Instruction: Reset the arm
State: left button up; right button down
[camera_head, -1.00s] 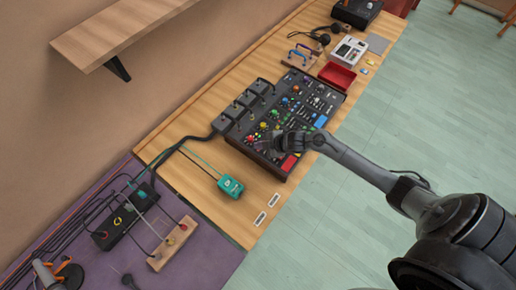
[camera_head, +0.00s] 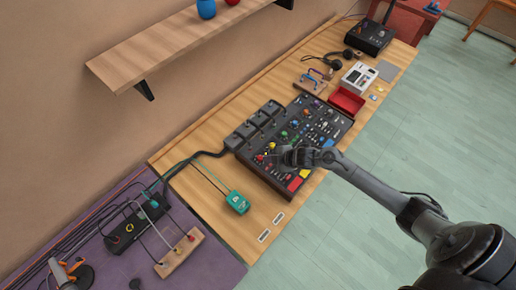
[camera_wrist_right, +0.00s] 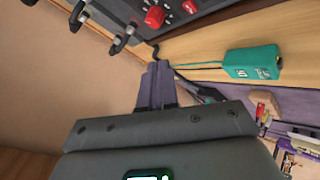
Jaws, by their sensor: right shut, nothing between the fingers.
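My right arm reaches in from the lower right in the head view. Its right gripper (camera_head: 278,157) is over the near part of the black mixer console (camera_head: 272,176), with coloured knobs around it. In the wrist view the fingers (camera_wrist_right: 157,84) are together with nothing between them. The console shows at the top of that view (camera_wrist_right: 120,15), past the fingertips. I cannot tell whether the fingers touch the console. My left gripper is not in view.
A teal box (camera_head: 237,202) on a cable lies left of the console. A red tray (camera_head: 346,102) and white device (camera_head: 360,75) sit beyond it. A wooden shelf (camera_head: 175,45) juts from the wall. A strip with plugs (camera_head: 180,252) lies on purple cloth.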

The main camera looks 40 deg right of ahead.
jog(key=s+a+g+y+p, duration=0.1)
jog(key=s+a+p, duration=0.3)
jog(key=s+a, duration=0.3)
jog(key=s+a+r+m+p, duration=0.3)
jog(key=s+a+r+p, duration=0.2)
jog(key=s+a+r, duration=0.15)
jog(key=s+d+r+m+g+h+p, duration=0.1)
jog(key=s+r+m, duration=0.3)
jog(key=r, duration=0.4)
jog(key=s+d+r+m+g+h+p, duration=0.1)
jog(key=s+r+m+g+h, duration=0.1)
jog(key=s+r, duration=0.4)
notch_tip(320, 180, up, 3)
jog(key=m+h, duration=0.1)
jog(key=m, duration=0.1)
jog(key=shift+d+m+g+p, duration=0.3)
jog(key=shift+g+p, duration=0.05)
jog(key=shift+g, duration=0.05)
jog(key=shift+r, duration=0.1)
